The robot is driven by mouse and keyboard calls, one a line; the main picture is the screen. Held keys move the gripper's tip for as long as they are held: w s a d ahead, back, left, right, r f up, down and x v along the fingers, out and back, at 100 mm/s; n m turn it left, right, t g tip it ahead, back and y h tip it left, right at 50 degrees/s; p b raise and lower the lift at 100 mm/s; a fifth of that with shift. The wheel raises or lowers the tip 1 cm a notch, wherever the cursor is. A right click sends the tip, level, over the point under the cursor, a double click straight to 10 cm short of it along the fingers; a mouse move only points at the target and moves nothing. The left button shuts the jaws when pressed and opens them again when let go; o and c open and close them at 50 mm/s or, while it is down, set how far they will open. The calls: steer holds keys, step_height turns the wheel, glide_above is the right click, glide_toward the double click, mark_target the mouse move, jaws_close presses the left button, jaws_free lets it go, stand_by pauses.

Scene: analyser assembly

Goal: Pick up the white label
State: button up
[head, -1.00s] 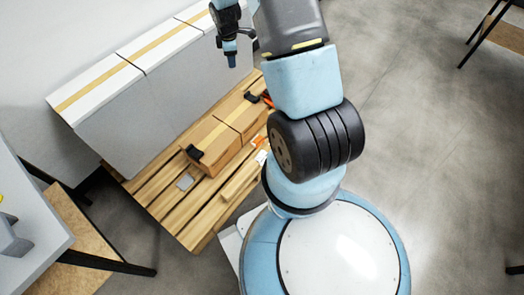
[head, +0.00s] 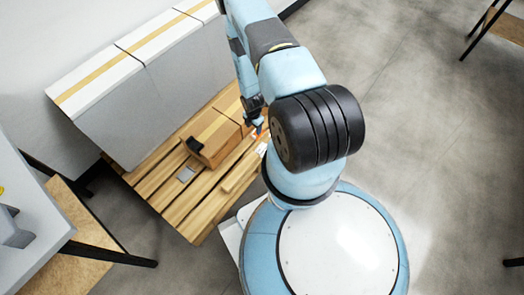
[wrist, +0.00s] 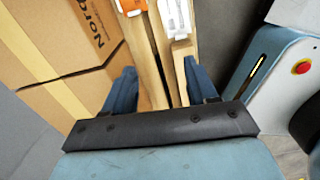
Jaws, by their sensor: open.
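The white label (wrist: 174,16) lies on the wooden slats at the top of the wrist view, ahead of my fingers and nearer the right one. In the head view a small white patch (head: 262,149), likely the label, shows beside my arm. My gripper (wrist: 160,80) is open and empty, its two blue fingers apart above the slats. In the head view my gripper (head: 257,127) points down over the pallet, close to the label. The label's far end is cut off by the wrist frame.
A cardboard box (wrist: 60,45) stands left of my gripper. An orange and white item (wrist: 131,6) lies left of the label. The wooden pallet (head: 205,215) also holds a grey flat item (head: 186,174) and a black piece (head: 195,145).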

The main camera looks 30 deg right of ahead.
steer(key=n, duration=0.1)
glide_above(260, 150)
steer(key=s+a, duration=0.2)
steer(key=a, duration=0.1)
step_height(260, 150, down, 5)
steer(key=shift+w+d+f, duration=0.1)
steer(key=shift+d+f, duration=0.05)
steer(key=shift+f, duration=3.3)
steer(key=shift+d+f, duration=0.1)
steer(key=shift+f, duration=3.35)
steer(key=shift+c, duration=0.4)
jaws_close()
steer(key=shift+r, duration=0.1)
